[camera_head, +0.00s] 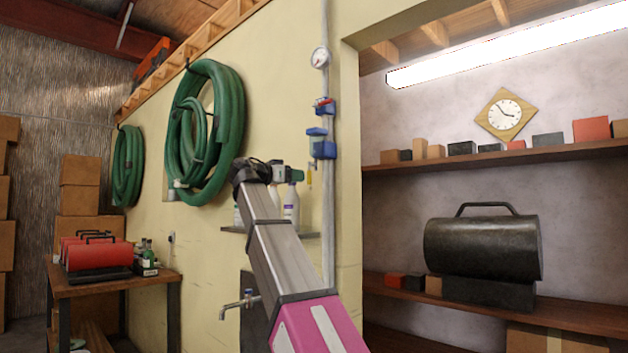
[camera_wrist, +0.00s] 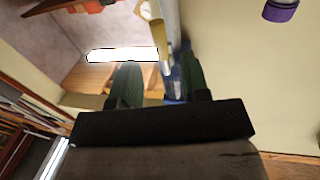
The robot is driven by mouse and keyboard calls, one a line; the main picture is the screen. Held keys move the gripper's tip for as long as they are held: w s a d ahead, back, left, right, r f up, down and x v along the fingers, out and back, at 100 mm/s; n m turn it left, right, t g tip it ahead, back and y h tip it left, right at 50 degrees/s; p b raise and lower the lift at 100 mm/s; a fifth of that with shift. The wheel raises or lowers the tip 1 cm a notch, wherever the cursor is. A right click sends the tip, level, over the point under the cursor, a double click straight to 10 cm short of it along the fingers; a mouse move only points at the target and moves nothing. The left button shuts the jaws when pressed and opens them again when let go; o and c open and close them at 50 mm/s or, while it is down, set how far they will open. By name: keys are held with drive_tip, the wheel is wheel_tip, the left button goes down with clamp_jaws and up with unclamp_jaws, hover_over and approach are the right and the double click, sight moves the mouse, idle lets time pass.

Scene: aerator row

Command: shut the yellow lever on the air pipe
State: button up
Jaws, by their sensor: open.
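A pale air pipe (camera_head: 327,220) runs up the yellowish wall, with blue valve bodies (camera_head: 323,150) on it. The yellow lever (camera_head: 309,174) is a small strip hanging down beside the pipe, roughly parallel to it. In the wrist view the yellow lever (camera_wrist: 159,36) shows beyond the fingertips, near the pipe and a blue valve part (camera_wrist: 174,86). In the head view my gripper (camera_head: 276,164) is left of the lever, partly hidden by my wrist. I cannot tell whether it touches the lever.
A red-handled valve (camera_head: 323,102) and a gauge (camera_head: 320,57) sit higher on the pipe. Spray bottles (camera_head: 291,205) stand on a small shelf (camera_head: 300,236) behind my arm. A green hose coil (camera_head: 208,130) hangs left. A tap (camera_head: 240,302) juts out below.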

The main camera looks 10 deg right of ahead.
sight(308, 178)
drive_tip(key=x, duration=0.7)
drive_tip(key=shift+w+d, duration=0.2)
drive_tip(key=shift+d, duration=0.15)
drive_tip(key=shift+c, duration=0.2)
clamp_jaws()
